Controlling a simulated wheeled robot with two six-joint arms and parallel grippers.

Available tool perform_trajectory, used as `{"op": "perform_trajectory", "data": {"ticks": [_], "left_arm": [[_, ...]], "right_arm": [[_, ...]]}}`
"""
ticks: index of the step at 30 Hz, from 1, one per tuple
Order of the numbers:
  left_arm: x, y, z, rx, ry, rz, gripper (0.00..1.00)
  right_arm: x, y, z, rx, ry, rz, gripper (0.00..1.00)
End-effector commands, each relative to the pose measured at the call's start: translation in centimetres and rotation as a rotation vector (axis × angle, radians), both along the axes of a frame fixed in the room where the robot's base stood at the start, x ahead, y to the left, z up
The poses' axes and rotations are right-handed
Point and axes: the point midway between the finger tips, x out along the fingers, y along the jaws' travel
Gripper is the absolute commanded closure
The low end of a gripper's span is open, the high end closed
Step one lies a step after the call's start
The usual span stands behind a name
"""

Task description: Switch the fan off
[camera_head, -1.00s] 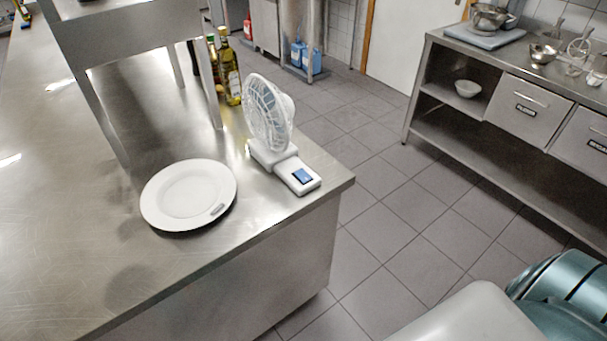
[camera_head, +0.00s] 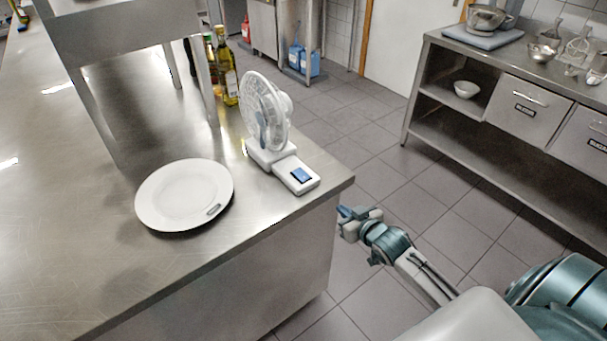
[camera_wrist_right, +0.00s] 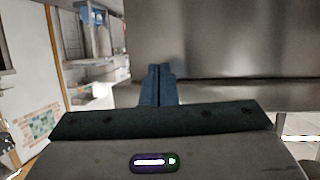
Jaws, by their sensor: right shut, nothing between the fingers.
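The white fan (camera_head: 264,112) stands near the right corner of the steel counter. Its base (camera_head: 296,175) reaches toward the counter edge and carries a blue switch (camera_head: 301,174). My right gripper (camera_head: 343,212) is shut and empty, beside the counter corner, to the right of and below the fan base, not touching it. In the right wrist view, its closed fingers (camera_wrist_right: 158,84) point at a plain steel surface, and the fan does not show there. My left gripper is not in view.
A white plate (camera_head: 185,195) lies on the counter (camera_head: 90,270) left of the fan. Oil bottles (camera_head: 227,72) and a steel shelf leg (camera_head: 207,85) stand behind it. Tiled floor (camera_head: 420,200) lies open between the counter and the right-hand steel table (camera_head: 450,130).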

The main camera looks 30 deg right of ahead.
Motion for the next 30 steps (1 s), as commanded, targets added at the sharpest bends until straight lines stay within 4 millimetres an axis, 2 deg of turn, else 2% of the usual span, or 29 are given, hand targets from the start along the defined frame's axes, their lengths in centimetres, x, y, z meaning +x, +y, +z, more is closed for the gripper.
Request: {"op": "perform_trajectory", "data": {"ticks": [1, 3, 6, 9, 12, 16, 25, 30], "left_arm": [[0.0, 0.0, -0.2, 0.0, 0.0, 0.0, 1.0], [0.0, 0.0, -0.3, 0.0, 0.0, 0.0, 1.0], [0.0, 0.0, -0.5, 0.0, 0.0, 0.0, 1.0], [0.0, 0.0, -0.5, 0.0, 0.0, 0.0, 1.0], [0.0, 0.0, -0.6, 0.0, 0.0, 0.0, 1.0], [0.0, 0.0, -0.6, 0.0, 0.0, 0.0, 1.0], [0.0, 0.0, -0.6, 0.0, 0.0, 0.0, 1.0], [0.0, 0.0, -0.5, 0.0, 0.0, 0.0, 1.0]], "right_arm": [[0.3, 0.9, 2.9, 0.003, -0.047, 0.026, 1.0], [0.3, 2.2, 6.3, 0.015, -0.097, 0.056, 1.0], [-0.1, 3.8, 10.4, 0.027, -0.159, 0.097, 1.0], [-0.6, 5.1, 13.4, 0.038, -0.201, 0.129, 1.0], [-1.0, 5.9, 15.2, 0.044, -0.228, 0.15, 1.0], [-1.2, 6.3, 16.0, 0.048, -0.239, 0.16, 1.0], [-1.2, 6.3, 16.0, 0.048, -0.239, 0.159, 1.0], [-0.1, 6.4, 16.0, 0.052, -0.241, 0.155, 1.0]]}}
